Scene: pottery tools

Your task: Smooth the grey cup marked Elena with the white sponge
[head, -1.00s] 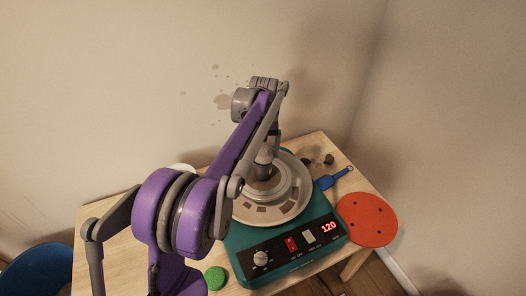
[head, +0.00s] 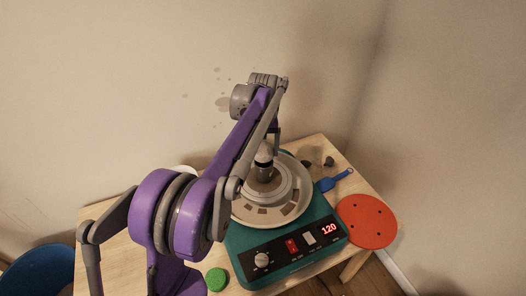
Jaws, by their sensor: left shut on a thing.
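The grey cup (head: 251,182) stands low on the round wheel head (head: 262,220) of the teal pottery wheel. The name on it cannot be read from here. My left arm reaches over from the left, and my left gripper (head: 264,168) points down at the cup's middle, at or just above its opening. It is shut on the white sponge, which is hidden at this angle. Whether it touches the clay cannot be told. My right gripper is out of view.
The teal wheel base (head: 240,262) shows a red 120. A red perforated disc (head: 367,221) lies right, a blue tool (head: 336,181) and dark lumps behind. A green round piece (head: 216,279) lies at the front. A blue bin (head: 40,272) stands lower left. A wall is behind.

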